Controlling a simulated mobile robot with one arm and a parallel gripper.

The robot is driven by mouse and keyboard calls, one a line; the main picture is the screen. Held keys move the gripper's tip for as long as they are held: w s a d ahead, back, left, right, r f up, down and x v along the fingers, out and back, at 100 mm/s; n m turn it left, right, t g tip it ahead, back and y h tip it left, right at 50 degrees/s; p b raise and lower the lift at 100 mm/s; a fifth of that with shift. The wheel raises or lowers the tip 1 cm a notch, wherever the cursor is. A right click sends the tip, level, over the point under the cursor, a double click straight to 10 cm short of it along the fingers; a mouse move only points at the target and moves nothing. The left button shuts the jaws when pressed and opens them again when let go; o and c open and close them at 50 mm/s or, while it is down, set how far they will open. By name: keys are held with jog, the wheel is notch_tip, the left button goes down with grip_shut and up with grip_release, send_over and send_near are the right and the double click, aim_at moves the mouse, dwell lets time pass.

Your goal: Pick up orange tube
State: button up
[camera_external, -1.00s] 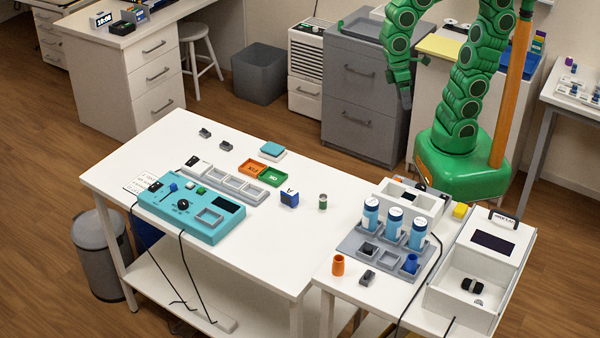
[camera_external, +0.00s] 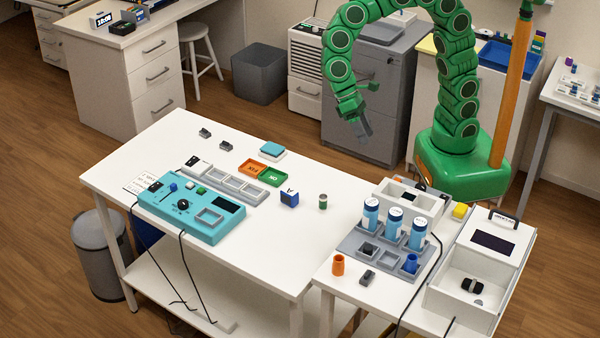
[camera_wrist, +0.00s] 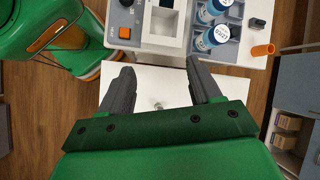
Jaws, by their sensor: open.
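The orange tube (camera_external: 338,265) stands upright near the front left corner of the right-hand white table, left of a small dark grey block. It also shows in the wrist view at the upper right (camera_wrist: 262,50). My gripper (camera_external: 364,134) hangs in the air beyond the far edge of the left-hand table, well behind and above the tube. In the wrist view its two dark fingers (camera_wrist: 158,84) are spread apart with nothing between them.
A grey rack (camera_external: 352,243) with several blue-labelled bottles stands behind the tube. The dark grey block (camera_external: 367,277) is close to the tube's right. A white open box (camera_external: 440,296) is further right. A teal panel (camera_external: 172,222) lies on the left table, whose right part is mostly clear.

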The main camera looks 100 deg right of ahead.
jog(key=w+a+f+m+g+y, duration=0.1)
jog(key=w+a+f+m+y, duration=0.15)
jog(key=w+a, duration=0.4)
jog(key=w+a+f+m+g+y, duration=0.1)
jog(key=w+a+f, duration=0.3)
jog(key=w+a, duration=0.25)
jog(key=m+g+y, duration=0.1)
jog(key=m+y, duration=0.1)
jog(key=m, duration=0.1)
send_near(335, 256)
notch_tip(335, 256, down, 2)
jog(key=s+a, duration=0.1)
jog(key=shift+n, duration=0.25)
jog(key=shift+r+x, duration=0.2)
jog(key=shift+x, duration=3.8)
jog(key=shift+a, duration=0.1)
jog(key=c, duration=1.1)
jog(key=shift+r, duration=0.1)
